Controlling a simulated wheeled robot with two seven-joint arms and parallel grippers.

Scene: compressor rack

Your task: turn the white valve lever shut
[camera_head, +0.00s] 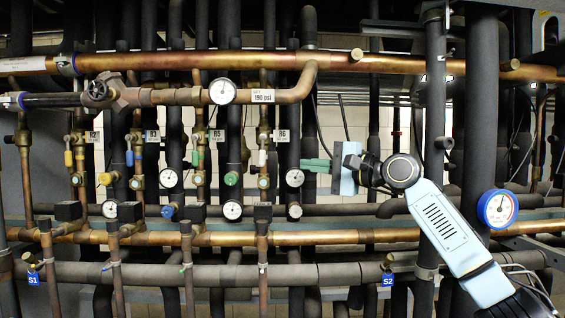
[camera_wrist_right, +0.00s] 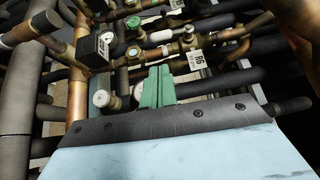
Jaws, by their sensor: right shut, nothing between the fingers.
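The white valve lever (camera_head: 262,157) is on the rightmost of several small vertical copper lines, near the R6 tag. It points up and down along its pipe. In the right wrist view, a white lever (camera_wrist_right: 161,36) lies beside a brass valve body, beyond my fingertips. My right gripper (camera_head: 306,164) comes in from the right, its green fingers together and pointing left at about the lever's height. In the picture there is a gap between fingertips and lever. The green fingers (camera_wrist_right: 158,72) also show closed and empty in the right wrist view. My left gripper is not in view.
Similar yellow (camera_head: 68,158), blue (camera_head: 129,158) and green (camera_head: 194,158) levers are on lines to the left. A gauge (camera_head: 295,178) is just below my right fingers. A copper pipe (camera_head: 430,64) crosses above; dark vertical pipes stand close around.

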